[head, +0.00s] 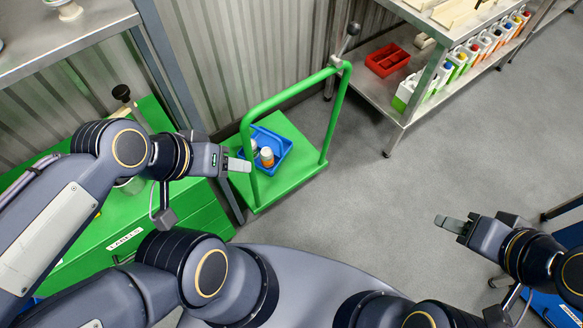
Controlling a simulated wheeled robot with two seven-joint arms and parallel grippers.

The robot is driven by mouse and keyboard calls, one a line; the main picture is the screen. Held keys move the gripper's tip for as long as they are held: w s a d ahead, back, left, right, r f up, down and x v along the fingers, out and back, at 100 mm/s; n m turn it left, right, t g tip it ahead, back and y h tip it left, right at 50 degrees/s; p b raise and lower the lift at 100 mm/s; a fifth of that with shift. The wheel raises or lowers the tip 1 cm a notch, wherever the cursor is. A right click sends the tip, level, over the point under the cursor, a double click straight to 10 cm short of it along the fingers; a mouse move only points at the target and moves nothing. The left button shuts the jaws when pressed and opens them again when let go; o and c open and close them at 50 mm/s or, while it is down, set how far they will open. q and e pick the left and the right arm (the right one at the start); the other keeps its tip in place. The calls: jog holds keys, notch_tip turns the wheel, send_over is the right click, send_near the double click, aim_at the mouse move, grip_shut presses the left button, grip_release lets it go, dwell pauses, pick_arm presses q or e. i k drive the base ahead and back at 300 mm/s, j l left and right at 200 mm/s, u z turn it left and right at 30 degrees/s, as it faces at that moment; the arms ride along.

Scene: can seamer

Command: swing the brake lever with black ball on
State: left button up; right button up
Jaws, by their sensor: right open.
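A lever with a dark ball (353,28) at its tip stands up from a light clamp at the top corner of the green trolley's handle frame (341,100). It leans slightly to the right. My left gripper (240,164) is in front of the left post of that frame in the picture, well below and left of the lever. Its jaws are seen edge-on, so their opening does not show. My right gripper (452,224) is open and empty over the grey floor at the right, far from the lever. Neither gripper touches the lever.
The trolley's green deck (300,170) carries a blue tray (284,139) with small bottles. A metal shelf (385,97) with a red crate (388,60) and several bottles stands at the upper right. A green cabinet (190,215) is at the left. The middle floor is clear.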

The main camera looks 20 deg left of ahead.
aim_at(353, 28)
jog(key=i+l+z, duration=0.15)
jog(key=i+z, duration=0.3)
jog(key=i, duration=0.5)
